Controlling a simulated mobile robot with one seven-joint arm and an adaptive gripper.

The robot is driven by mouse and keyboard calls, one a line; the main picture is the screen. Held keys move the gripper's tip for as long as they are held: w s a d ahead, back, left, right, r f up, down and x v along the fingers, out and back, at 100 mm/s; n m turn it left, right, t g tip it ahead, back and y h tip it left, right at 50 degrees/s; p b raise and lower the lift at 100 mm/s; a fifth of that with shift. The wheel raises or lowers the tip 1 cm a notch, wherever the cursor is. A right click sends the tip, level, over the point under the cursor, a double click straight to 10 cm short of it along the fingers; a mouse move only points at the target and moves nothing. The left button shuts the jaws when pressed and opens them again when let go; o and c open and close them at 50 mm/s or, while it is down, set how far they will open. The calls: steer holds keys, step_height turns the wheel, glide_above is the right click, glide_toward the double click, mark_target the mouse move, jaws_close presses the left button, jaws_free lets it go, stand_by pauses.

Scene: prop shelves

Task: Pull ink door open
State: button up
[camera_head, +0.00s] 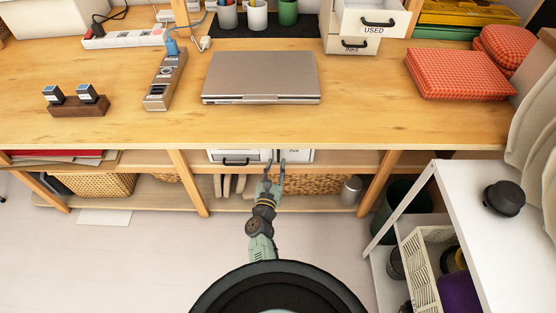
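A white cabinet front labelled "INK" (299,156) sits on the shelf just under the wooden desk top, partly hidden by the desk edge. My gripper (275,168) is in front of its left side, with its two fingers apart and pointing towards it. Whether a finger touches the front or a handle cannot be told. No object shows between the fingers. To the left, a white drawer front with a black handle (237,161) stands beside the INK front. Both fronts look shut, though their upper parts are hidden.
The desk top (380,125) is above my gripper and carries a closed laptop (261,76). Wicker baskets (312,184) stand on the lower shelf. A white cart (465,205) stands at the right.

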mark_target(278, 158)
steer(key=shift+w+d, duration=0.2)
steer(key=shift+w, duration=0.65)
steer(key=shift+w+d, duration=0.15)
steer(key=shift+w, duration=0.65)
jaws_close()
